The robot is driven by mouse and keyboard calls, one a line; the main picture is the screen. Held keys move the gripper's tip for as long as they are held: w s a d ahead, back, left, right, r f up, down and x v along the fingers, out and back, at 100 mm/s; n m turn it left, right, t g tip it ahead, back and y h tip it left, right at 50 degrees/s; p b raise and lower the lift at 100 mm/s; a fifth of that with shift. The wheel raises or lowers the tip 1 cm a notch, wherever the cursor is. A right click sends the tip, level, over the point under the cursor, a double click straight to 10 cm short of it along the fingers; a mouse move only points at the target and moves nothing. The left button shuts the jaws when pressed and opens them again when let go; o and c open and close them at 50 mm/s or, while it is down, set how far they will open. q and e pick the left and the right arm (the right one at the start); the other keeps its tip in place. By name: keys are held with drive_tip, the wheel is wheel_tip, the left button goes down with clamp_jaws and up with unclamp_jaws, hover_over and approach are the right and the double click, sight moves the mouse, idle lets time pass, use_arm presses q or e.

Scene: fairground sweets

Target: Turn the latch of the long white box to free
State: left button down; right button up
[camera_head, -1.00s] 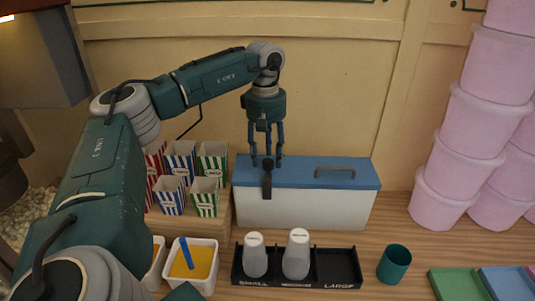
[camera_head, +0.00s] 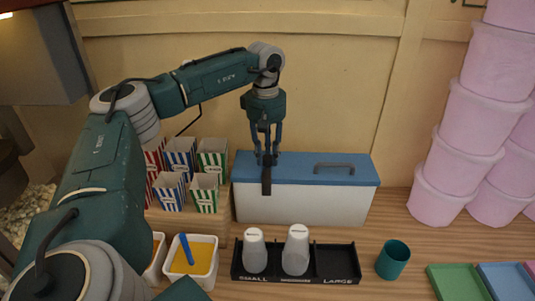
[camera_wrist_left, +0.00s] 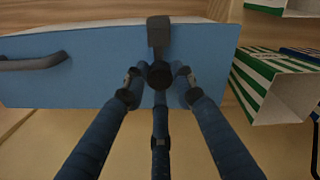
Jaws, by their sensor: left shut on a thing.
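The long white box (camera_head: 305,206) with a blue lid (camera_head: 300,172) stands on the wooden counter against the back wall. Its dark latch (camera_head: 266,185) hangs straight down over the front edge, left of the middle. My left gripper (camera_head: 267,161) points down from above and is shut on the latch's knob. In the left wrist view, the fingers (camera_wrist_left: 160,82) close around the round dark knob, with the latch bar (camera_wrist_left: 158,32) reaching over the lid's edge. My right gripper is not in view.
Striped popcorn boxes (camera_head: 172,192) stand close left of the box. A black cup rack (camera_head: 300,280) with two upturned cups is in front. A lid handle (camera_head: 334,168) is right of the latch. A teal cup (camera_head: 393,259) and pink tubs (camera_head: 470,130) stand right.

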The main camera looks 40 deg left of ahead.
use_arm(q)
drive_tip(key=n, duration=0.4)
drive_tip(key=shift+n, duration=0.3)
drive_tip(key=n+p, duration=0.1)
drive_tip(key=n, duration=0.8)
drive_tip(key=shift+n+p, duration=0.45)
drive_tip(key=shift+n, duration=1.45)
drive_tip(key=c, duration=1.4)
unclamp_jaws()
